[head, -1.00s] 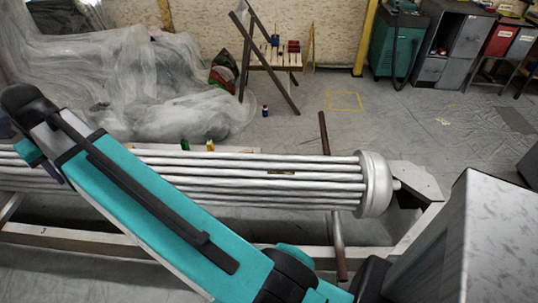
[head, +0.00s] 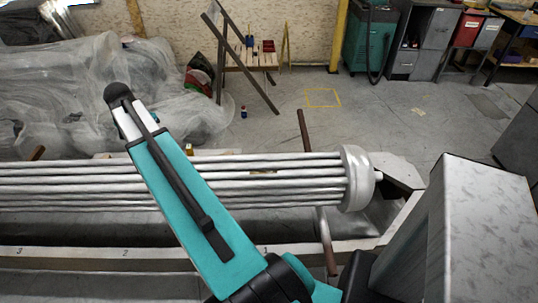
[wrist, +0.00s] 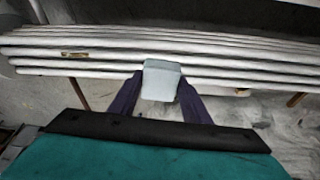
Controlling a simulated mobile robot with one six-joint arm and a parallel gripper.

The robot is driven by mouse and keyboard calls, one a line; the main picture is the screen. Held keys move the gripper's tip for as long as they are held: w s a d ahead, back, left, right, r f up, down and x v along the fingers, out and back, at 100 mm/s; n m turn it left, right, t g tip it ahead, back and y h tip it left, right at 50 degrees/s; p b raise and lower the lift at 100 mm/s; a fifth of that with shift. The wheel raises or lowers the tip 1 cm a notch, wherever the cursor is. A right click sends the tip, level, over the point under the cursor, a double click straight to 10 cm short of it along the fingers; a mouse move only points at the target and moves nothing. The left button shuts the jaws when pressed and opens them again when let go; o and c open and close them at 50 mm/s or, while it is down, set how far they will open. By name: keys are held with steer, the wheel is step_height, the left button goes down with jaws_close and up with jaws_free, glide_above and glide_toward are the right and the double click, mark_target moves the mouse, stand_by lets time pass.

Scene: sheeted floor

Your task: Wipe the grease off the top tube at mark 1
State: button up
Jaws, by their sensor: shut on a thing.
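A bundle of long silver tubes (head: 300,181) lies across the head view, ending in a round collar (head: 356,178) on the right. A brownish patch (head: 263,172) shows on the tubes above the rail's numeral 1 (head: 266,250). In the wrist view, brownish patches show on the tubes at left (wrist: 75,56) and lower right (wrist: 242,92). My gripper (wrist: 160,92) has dark purple fingers shut on a pale grey pad (wrist: 161,78). The pad overlaps the tubes in that view, between the patches; I cannot tell whether it touches. In the head view my arm hides the gripper and pad.
A pale rail (head: 70,255) with numerals 1, 2 and 3 runs in front of the tubes. A brown bar (head: 303,130) stands near the collar. A grey box-like body (head: 480,225) fills the right. Plastic sheeting (head: 80,100) lies behind at left. Floor at back right is fairly clear.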

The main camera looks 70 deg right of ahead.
steer(key=s+d+f+m+g, duration=0.1)
steer(key=s+d+f+m, duration=0.15)
steer(key=d, duration=0.35)
steer(key=s+d+f+m, duration=0.2)
steer(key=s+d+f, duration=0.1)
steer(key=d, duration=0.2)
steer(key=s+d+f+m+g, duration=0.1)
steer(key=s+d+f+m, duration=0.3)
steer(key=s, duration=0.5)
steer(key=s+d+f+m+g+y+b, duration=0.1)
steer(key=s+d+f+m, duration=0.3)
steer(key=s+d+f, duration=0.4)
steer(key=s+d+f+m+b, duration=0.1)
steer(key=s+d+f+m, duration=0.3)
steer(key=s+d, duration=0.7)
step_height(320, 180, down, 2)
steer(key=shift+s+d+f+g, duration=0.25)
steer(key=shift+s+g, duration=0.15)
steer(key=shift+s, duration=0.25)
steer(key=shift+m, duration=0.25)
